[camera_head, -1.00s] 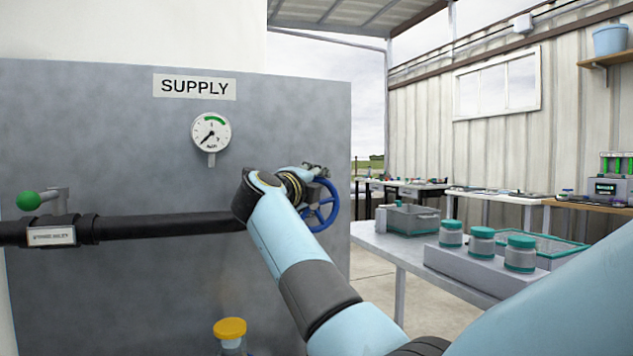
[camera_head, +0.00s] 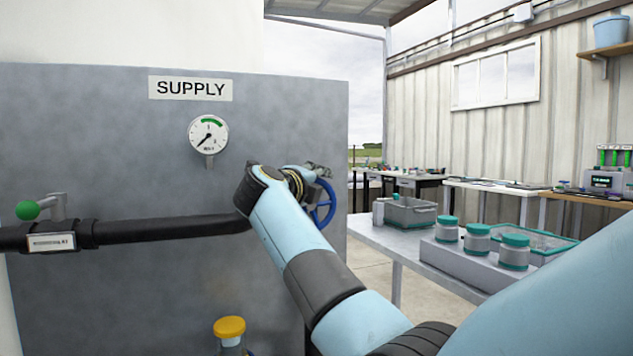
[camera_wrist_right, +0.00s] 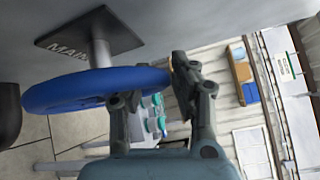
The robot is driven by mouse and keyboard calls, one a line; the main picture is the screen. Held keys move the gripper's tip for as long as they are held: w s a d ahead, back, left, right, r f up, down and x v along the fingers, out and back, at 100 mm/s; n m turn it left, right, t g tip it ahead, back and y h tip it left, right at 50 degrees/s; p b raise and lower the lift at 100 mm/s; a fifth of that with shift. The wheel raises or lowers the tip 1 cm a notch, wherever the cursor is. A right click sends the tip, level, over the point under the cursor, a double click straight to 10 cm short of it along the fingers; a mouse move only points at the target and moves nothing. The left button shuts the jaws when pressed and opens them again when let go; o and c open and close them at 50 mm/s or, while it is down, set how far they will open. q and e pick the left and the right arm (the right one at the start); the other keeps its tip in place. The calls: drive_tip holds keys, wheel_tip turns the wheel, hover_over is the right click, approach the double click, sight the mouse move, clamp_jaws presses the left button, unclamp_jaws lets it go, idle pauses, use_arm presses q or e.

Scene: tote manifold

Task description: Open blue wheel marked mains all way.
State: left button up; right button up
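The blue wheel (camera_head: 325,207) stands on the right part of the grey panel, partly hidden behind my right arm and gripper. In the right wrist view the blue wheel (camera_wrist_right: 75,92) shows nearly edge-on, on a grey stem in front of a dark plate (camera_wrist_right: 90,32) with the partly hidden letters "MAIN". My right gripper (camera_head: 318,170) is at the wheel's upper rim. In the wrist view its fingers (camera_wrist_right: 155,85) are spread, with the rim's near edge reaching between them; whether they touch it is unclear. My left gripper is not in view.
A gauge (camera_head: 208,134) under a SUPPLY sign (camera_head: 190,88) has its needle at lower left, off the green arc. A black pipe (camera_head: 165,229) with a green-knobbed lever (camera_head: 28,210) crosses the panel (camera_head: 110,140). A table (camera_head: 375,236) with jars and a grey bin (camera_head: 408,212) stands right.

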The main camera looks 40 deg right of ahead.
drive_tip(key=v, duration=0.7)
drive_tip(key=shift+s+a, duration=0.15)
drive_tip(key=shift+a, duration=0.1)
idle(0.3)
